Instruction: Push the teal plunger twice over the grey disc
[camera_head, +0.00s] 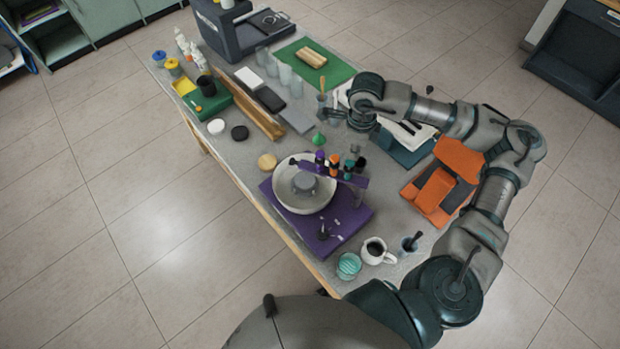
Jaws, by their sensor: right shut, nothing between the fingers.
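A purple stand (345,222) carries a pale bowl (284,203) near the front edge of the table. A round grey disc (303,183) sits inside the bowl. A purple bar reaches over the bowl from the right and holds several coloured plungers in a row. The teal plunger (349,166) is between an orange plunger (334,160) and a dark one (361,163); a purple plunger (319,157) is at the left. My right gripper (328,113) is shut and empty, behind the plungers and apart from them. My left gripper is out of view.
A green funnel (318,139) stands between my right gripper and the plungers. Clear glasses (284,74) and a green board (313,65) are farther back. An orange case (440,190) lies at the right. A white jug (376,251) and a teal-striped jar (348,266) stand in front.

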